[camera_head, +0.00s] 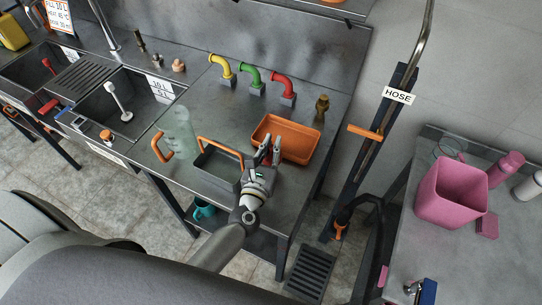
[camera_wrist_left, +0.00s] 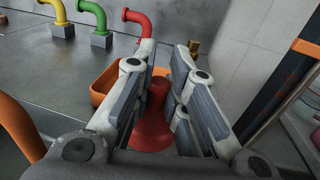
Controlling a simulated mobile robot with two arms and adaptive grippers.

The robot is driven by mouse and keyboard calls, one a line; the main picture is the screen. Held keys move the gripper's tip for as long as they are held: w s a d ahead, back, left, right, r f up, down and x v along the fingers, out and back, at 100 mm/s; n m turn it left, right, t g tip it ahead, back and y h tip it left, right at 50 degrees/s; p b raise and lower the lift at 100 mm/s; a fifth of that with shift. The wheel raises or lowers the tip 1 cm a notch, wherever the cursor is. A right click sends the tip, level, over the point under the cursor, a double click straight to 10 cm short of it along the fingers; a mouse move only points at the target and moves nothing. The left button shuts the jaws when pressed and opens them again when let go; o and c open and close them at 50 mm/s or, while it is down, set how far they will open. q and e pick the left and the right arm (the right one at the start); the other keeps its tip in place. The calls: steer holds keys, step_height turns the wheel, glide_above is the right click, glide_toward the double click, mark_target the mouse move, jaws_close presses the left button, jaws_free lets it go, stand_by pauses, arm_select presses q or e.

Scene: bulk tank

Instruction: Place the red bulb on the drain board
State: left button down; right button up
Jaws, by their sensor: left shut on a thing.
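My left gripper (camera_head: 269,152) is at the near edge of the orange tray (camera_head: 299,151), pointing away from me. In the left wrist view it (camera_wrist_left: 165,72) is shut on the red bulb (camera_wrist_left: 151,128), which has a narrow neck between the fingers and a wider lower part. The ribbed drain board (camera_head: 80,77) lies between the two sinks at the far left. My right gripper is not in view.
A grey bin with an orange handle (camera_head: 213,180) and a clear jug (camera_head: 180,137) stand left of my gripper. Yellow, green and red pipes (camera_head: 282,85) rise behind. A sink (camera_head: 122,100) lies between the jug and the drain board. A pink tub (camera_head: 448,192) stands on the right-hand table.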

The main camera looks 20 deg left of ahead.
mark_target(271, 154)
arm_select(q)
steer(key=shift+w+a+f, duration=0.1)
steer(key=shift+w+f, duration=0.05)
steer(key=shift+f, duration=0.2)
steer(key=f+b, duration=0.3)
steer(key=shift+w+a+f, duration=0.1)
steer(key=shift+w+f, duration=0.05)
steer(key=shift+w, duration=0.15)
steer(key=shift+f, duration=0.1)
steer(key=shift+s, duration=0.1)
steer(key=c, duration=1.5)
jaws_free()
steer(key=shift+o, duration=0.2)
